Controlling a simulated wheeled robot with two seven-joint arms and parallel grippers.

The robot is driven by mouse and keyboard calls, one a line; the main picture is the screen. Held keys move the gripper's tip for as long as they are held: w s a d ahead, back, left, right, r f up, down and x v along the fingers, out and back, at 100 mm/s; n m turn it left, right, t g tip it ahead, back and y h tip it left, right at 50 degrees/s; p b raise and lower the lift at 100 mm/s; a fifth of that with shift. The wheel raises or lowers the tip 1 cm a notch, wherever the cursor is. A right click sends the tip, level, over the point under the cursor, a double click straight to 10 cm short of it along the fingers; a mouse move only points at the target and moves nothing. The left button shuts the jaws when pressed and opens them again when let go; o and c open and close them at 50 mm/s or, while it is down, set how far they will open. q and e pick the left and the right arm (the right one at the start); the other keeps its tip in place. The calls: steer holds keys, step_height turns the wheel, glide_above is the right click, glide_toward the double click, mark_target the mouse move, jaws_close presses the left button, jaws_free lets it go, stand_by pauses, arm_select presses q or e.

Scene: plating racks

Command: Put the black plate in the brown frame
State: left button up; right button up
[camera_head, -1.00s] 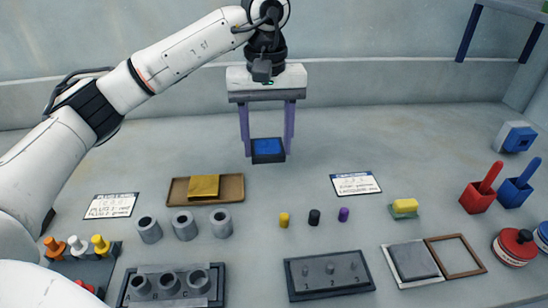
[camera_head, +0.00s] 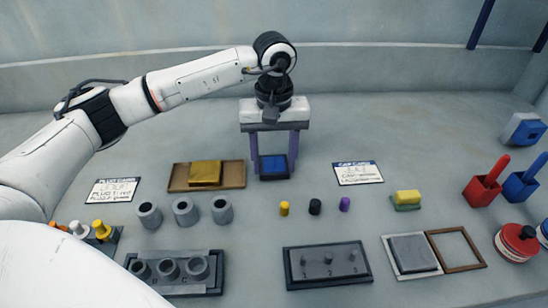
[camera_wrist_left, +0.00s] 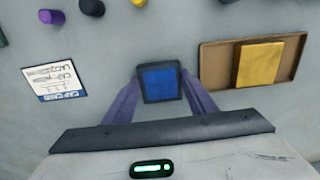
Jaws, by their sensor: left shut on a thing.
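My left gripper (camera_head: 275,160), with its purple fingers, is shut on a black-edged square plate (camera_head: 274,167) with a blue face. The wrist view shows the same plate (camera_wrist_left: 160,82) between the fingertips. It is over the back middle of the table, and I cannot tell its exact height. The brown frame (camera_head: 467,268) lies flat at the front right, an open rim with bare table inside. The gripper is behind and well to the left of this frame. My right gripper is not in view.
A grey plate in a pale frame (camera_head: 398,263) adjoins the brown frame's left. A pegged rack (camera_head: 327,279), small coloured caps and a yellow sponge (camera_head: 408,197) lie nearby. Red and blue holders (camera_head: 481,193) stand right. A brown tray (camera_head: 237,175) holds a yellow piece.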

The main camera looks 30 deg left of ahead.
arm_select(q)
steer(key=shift+r, duration=0.1)
steer(key=o, duration=1.5)
